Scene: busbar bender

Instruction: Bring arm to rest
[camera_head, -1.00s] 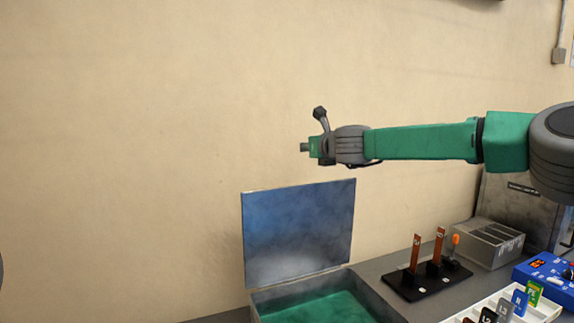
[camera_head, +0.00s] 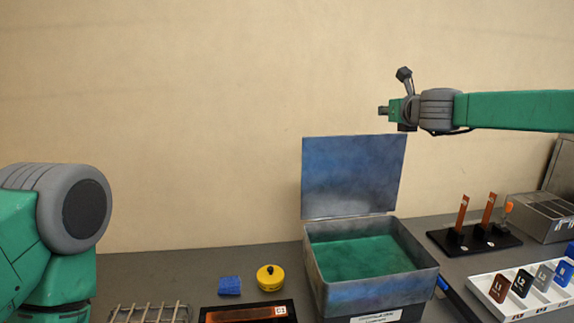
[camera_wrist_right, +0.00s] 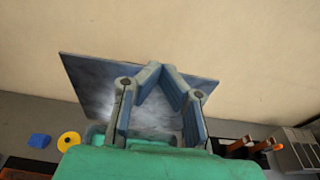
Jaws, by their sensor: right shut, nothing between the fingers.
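My right arm (camera_head: 520,111) reaches in from the right in the head view, raised in front of the wall. Its wrist (camera_head: 438,108) is above and to the right of the open lid of a metal box. My right gripper (camera_wrist_right: 160,68) shows in the right wrist view with its fingertips together and nothing between them. It touches nothing that I can see, and the box lid (camera_wrist_right: 95,90) is behind it. Part of my left arm (camera_head: 60,220) shows at the left edge. My left gripper is out of the picture.
The box (camera_head: 375,292) has a green inside. A blue sponge (camera_head: 229,286), a yellow round object (camera_head: 270,278), a wire rack (camera_head: 150,313) and a dark tray (camera_head: 245,312) are on the bench. At right are a black stand (camera_head: 470,241) with copper bars and a white tray (camera_head: 530,302).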

